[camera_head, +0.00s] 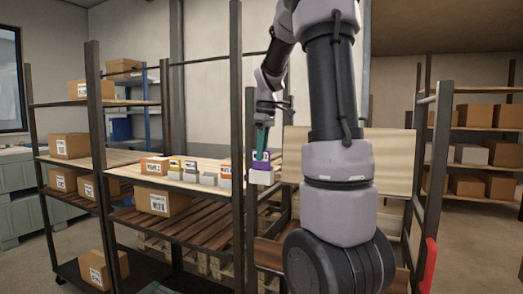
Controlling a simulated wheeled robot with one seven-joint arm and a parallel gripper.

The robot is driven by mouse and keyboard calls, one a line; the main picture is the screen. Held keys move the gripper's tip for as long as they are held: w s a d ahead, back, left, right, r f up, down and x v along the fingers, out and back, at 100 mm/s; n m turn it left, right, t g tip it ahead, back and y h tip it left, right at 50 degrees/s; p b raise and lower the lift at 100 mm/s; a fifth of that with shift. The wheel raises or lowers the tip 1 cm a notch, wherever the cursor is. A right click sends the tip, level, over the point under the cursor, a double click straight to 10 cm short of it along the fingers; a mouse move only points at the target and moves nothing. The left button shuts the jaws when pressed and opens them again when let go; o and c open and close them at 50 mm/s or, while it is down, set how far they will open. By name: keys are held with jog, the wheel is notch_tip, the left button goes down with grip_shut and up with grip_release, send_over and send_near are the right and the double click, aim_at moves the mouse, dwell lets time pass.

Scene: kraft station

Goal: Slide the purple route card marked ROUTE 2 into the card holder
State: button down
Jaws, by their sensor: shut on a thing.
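My gripper (262,150) points down at the right end of the shelf, near a dark upright post, and is shut on the purple route card (261,163). The card is small in view and its marking is too small to read. A pale lilac-white block (262,178) shows directly below the card. I cannot tell whether the card touches it or whether it is the card holder. No card holder can be clearly made out.
Several small boxes, orange, yellow and grey, stand in a row left of my gripper, such as a grey one (208,179). Dark shelf posts (237,130) stand close by. A red-handled rack (431,262) is at right.

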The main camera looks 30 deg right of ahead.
jog(key=shift+f, duration=0.2)
jog(key=c, duration=0.7)
grip_release()
jog(key=shift+c, duration=0.2)
jog(key=shift+r, duration=0.1)
jog(key=r, duration=0.7)
jog(key=s+r, duration=0.1)
jog(key=r, duration=0.2)
jog(key=shift+d+r, duration=0.3)
jog(key=shift+d, duration=0.1)
jog(key=s+a+f+m+t, duration=0.3)
jog(key=s+a+m, duration=0.3)
jog(key=s, duration=0.3)
jog(key=s+a+f+m+t+y, duration=0.1)
jog(key=s+a+f+m+t, duration=0.2)
jog(key=s+a, duration=0.5)
jog(key=s+f+m, duration=0.1)
jog(key=m, duration=0.1)
jog(key=shift+s+a+m, duration=0.15)
jog(key=shift+s+m, duration=0.15)
jog(key=shift+m, duration=0.1)
